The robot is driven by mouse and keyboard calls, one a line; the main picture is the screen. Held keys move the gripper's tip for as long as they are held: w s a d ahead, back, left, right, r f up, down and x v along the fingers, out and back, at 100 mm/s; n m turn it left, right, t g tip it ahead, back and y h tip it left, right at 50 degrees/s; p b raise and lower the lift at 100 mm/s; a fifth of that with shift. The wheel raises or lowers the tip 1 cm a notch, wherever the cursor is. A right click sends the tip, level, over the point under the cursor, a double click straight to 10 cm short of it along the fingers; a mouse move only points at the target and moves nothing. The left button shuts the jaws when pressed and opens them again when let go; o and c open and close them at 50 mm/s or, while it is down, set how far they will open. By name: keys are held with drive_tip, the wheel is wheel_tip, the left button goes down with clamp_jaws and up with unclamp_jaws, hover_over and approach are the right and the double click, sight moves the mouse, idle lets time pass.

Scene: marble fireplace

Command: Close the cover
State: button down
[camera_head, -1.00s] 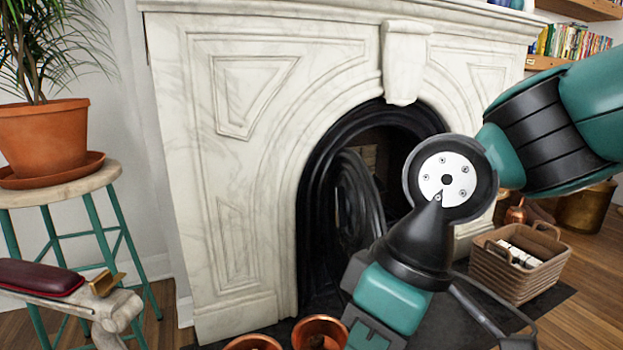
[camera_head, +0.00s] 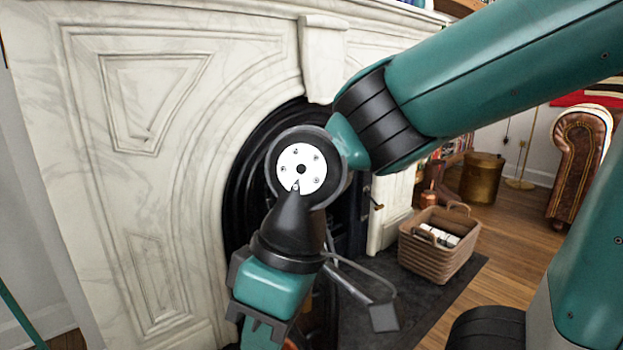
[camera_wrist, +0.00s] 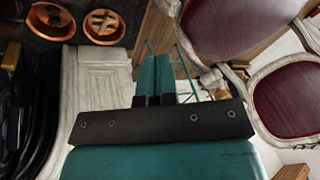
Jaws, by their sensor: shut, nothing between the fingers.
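The cover appears to be the black arched panel of the fireplace. In the head view it is mostly hidden behind my arm, so I cannot tell how far it stands open. The black arched surround (camera_head: 243,185) shows left of my wrist. In the wrist view black curved metal (camera_wrist: 38,125) lies along the left edge. My gripper (camera_wrist: 155,72) is shut and empty, its two teal fingers side by side, apart from the black metal. In the head view its teal body (camera_head: 268,290) hangs in front of the fireplace, and its fingertips are out of sight.
The marble fireplace front (camera_head: 150,120) fills the left. A wicker basket (camera_head: 438,245) stands on the dark hearth, right. Two copper pots (camera_wrist: 50,20) (camera_wrist: 103,27) show in the wrist view, with red-cushioned chairs (camera_wrist: 285,100) at right. Wooden floor (camera_head: 510,250) is open at right.

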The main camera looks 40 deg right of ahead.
drive_tip(key=w+d+r+m+t+h+p, duration=0.1)
drive_tip(key=w+d+r+m+h+p, duration=0.2)
drive_tip(key=w+d+p, duration=0.35)
drive_tip(key=w+d+r+m+t+h+p, duration=0.1)
drive_tip(key=w+d+r+m+h+p, duration=0.25)
drive_tip(key=w+p, duration=0.5)
drive_tip(key=w+d+r+m+t+h+p, duration=0.1)
drive_tip(key=w+d+r+m+h+p, duration=0.35)
drive_tip(key=w, duration=0.55)
drive_tip(key=w+d+f+n+b, duration=0.1)
drive_tip(key=w+d+f, duration=0.1)
drive_tip(key=d+f, duration=0.7)
drive_tip(key=shift+d+y, duration=0.15)
drive_tip(key=shift+y, duration=0.15)
drive_tip(key=shift+d, duration=0.1)
